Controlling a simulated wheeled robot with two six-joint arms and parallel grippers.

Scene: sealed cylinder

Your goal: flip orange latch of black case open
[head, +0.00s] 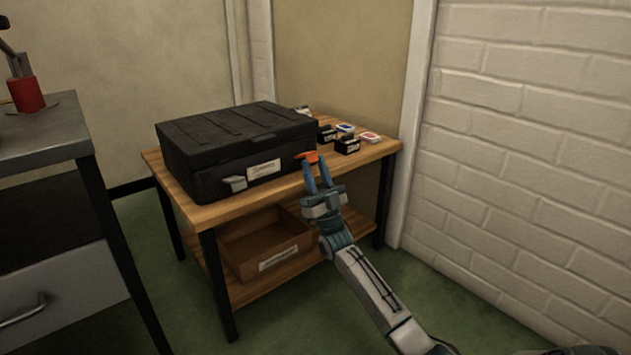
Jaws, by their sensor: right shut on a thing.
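The black case (235,150) lies closed on a wooden table in the head view. An orange latch (307,156) shows at the right end of its front side. My right gripper (316,164) reaches up from the lower right, and its blue fingers are shut on the orange latch. The fingertips cover part of the latch. A grey latch (234,183) shows at the left of the case's front. My left gripper is not in view.
The wooden table (364,155) carries small black boxes (347,146) and card packs (369,137) right of the case. A cardboard box (262,247) sits on its lower shelf. A grey bench (42,131) with a red object (26,94) stands left. A brick wall (530,140) is at right.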

